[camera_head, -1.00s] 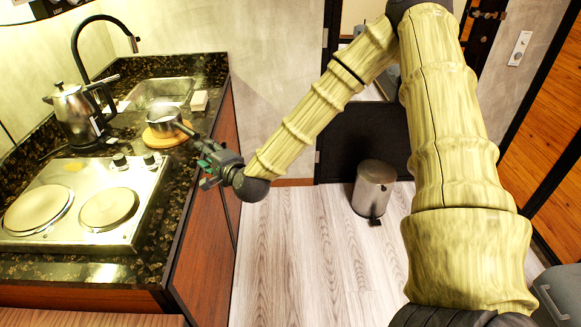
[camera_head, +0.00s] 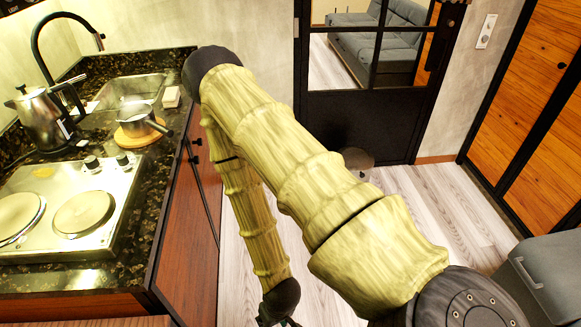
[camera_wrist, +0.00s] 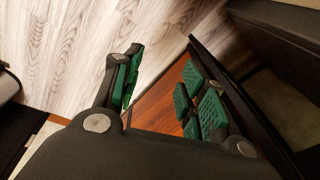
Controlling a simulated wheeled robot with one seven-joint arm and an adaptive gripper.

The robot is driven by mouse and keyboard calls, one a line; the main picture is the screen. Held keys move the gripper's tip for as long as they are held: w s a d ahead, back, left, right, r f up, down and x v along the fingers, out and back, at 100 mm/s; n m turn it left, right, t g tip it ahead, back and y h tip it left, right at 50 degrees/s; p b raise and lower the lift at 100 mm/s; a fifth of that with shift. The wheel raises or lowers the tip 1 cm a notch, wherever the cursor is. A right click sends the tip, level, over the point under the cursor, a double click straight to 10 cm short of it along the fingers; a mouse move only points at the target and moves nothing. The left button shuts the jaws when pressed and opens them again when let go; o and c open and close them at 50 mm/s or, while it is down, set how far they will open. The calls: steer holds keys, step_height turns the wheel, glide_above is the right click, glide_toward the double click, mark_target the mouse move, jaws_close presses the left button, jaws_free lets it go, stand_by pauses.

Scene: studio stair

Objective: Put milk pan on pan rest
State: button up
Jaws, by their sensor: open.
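The milk pan (camera_head: 133,111), a small metal pan, sits upright on the pan rest (camera_head: 141,139), a round wooden board on the dark counter. The pan's handle points to the right, toward the counter's edge. My gripper (camera_head: 278,321) shows only partly at the bottom edge of the head view, low in front of the cabinets and well apart from the pan. In the wrist view my gripper (camera_wrist: 163,85) is open, with nothing between its green-padded fingers. Neither pan nor rest shows in the wrist view.
A hob (camera_head: 65,215) with two plates lies at the counter's front. A kettle (camera_head: 43,120) stands left of the pan, and a sink (camera_head: 130,90) is behind it. A bin (camera_head: 356,158) stands partly hidden behind my arm. Pale wooden floor (camera_head: 450,210) is clear at right.

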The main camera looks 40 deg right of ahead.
steer(key=s+d+n+g, duration=0.1)
steer(key=s, duration=0.4)
steer(key=shift+s+d+f+n+g+h, duration=0.3)
steer(key=shift+s+d+f+n+h, duration=0.1)
steer(key=shift+f, duration=0.05)
